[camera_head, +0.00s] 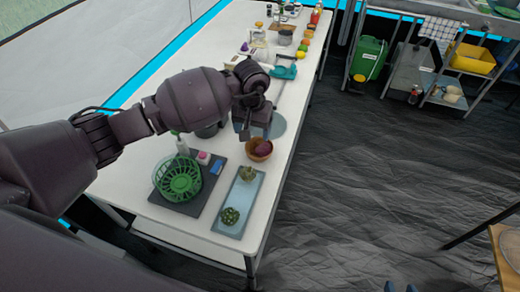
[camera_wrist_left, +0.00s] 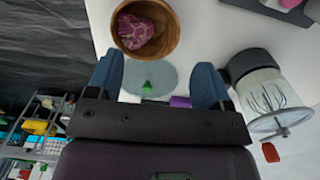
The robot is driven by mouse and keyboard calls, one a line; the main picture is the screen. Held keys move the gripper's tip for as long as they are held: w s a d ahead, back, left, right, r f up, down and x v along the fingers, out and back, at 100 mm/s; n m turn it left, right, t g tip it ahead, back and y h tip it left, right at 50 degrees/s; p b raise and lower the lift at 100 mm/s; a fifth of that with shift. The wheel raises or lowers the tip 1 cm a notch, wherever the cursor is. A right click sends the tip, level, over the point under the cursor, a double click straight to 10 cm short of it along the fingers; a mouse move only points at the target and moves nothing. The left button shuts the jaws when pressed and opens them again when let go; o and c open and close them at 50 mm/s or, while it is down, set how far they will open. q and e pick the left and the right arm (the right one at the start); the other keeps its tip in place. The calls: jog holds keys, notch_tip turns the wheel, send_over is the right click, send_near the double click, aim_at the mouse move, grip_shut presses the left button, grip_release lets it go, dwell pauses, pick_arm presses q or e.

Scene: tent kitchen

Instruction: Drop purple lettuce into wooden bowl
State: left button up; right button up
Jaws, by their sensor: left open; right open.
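The wooden bowl (camera_head: 250,154) stands on the white table, near its right edge, and also shows at the top of the left wrist view (camera_wrist_left: 172,36). The purple lettuce (camera_head: 263,149) lies inside the bowl; in the left wrist view the lettuce (camera_wrist_left: 135,31) rests against the inner wall. My left gripper (camera_head: 254,134) is just above and behind the bowl, apart from it. In the left wrist view its blue fingers (camera_wrist_left: 157,82) are wide apart with nothing held between them. My right gripper (camera_head: 400,287) shows only as two separated blue tips at the bottom edge.
A green basket (camera_head: 178,178) stands on a dark mat (camera_head: 206,190) left of the bowl. A blue-grey tray (camera_head: 236,203) with green vegetables lies in front. A grey round plate (camera_wrist_left: 150,72) lies below my left gripper. Bottles and jars crowd the table's far end.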

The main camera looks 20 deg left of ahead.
pick_arm(q)
notch_tip(320, 180, up, 11)
dwell(0.7)
jog(key=shift+s+f, duration=0.1)
jog(key=shift+f, duration=0.1)
